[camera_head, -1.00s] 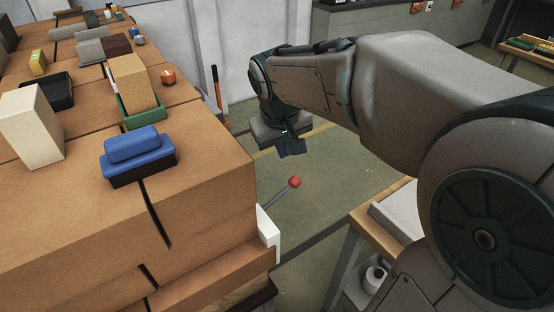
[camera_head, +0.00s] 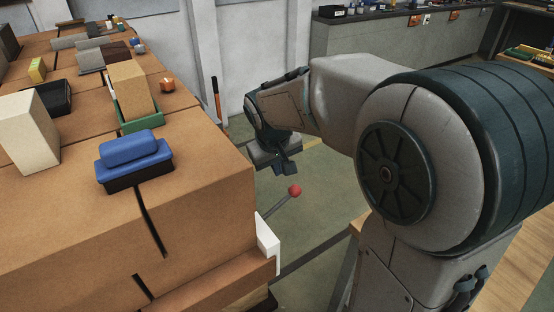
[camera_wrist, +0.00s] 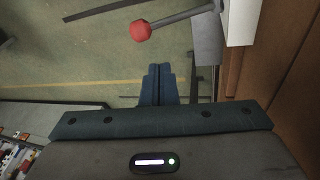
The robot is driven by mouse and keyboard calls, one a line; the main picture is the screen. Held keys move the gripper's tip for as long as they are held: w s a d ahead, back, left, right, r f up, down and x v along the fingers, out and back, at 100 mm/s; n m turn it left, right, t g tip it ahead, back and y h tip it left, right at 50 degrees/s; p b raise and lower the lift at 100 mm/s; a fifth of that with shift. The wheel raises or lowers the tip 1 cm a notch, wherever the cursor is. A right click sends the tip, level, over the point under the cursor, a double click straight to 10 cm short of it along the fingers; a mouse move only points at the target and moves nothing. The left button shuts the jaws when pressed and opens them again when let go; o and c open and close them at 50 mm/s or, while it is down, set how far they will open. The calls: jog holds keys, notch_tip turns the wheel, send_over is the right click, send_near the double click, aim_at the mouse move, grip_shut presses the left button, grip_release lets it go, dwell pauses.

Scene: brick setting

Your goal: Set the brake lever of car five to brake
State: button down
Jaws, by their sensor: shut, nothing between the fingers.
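A lever with a red ball knob (camera_head: 295,190) and a grey rod sticks out from a white bracket (camera_head: 267,240) at the near right corner of the brick stack. Whether this is car five's lever cannot be read. In the wrist view the red knob (camera_wrist: 141,30) is at the top, left of centre, with its rod running right to the bracket (camera_wrist: 241,22). My gripper (camera_head: 288,168) hangs just beyond and above the knob, apart from it. In the wrist view its fingertips (camera_wrist: 160,68) are together and empty, with the knob ahead and slightly left.
The tan brick stack (camera_head: 200,205) fills the left, carrying a blue-topped box (camera_head: 135,160), a cream block (camera_head: 28,130) and a green tray (camera_head: 138,124). An orange-handled pole (camera_head: 217,97) stands by the wall. Open floor lies around the knob.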

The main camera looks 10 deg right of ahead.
send_over(288, 195)
jog(key=f, duration=0.3)
jog(key=a+f, duration=0.1)
jog(key=f, duration=0.1)
jog(key=shift+f, duration=0.3)
jog(key=shift+d+f+b, duration=0.3)
jog(key=shift+d+f, duration=0.15)
jog(key=shift+f, duration=0.05)
jog(key=shift+w+p, duration=0.1)
jog(key=shift+p, duration=0.2)
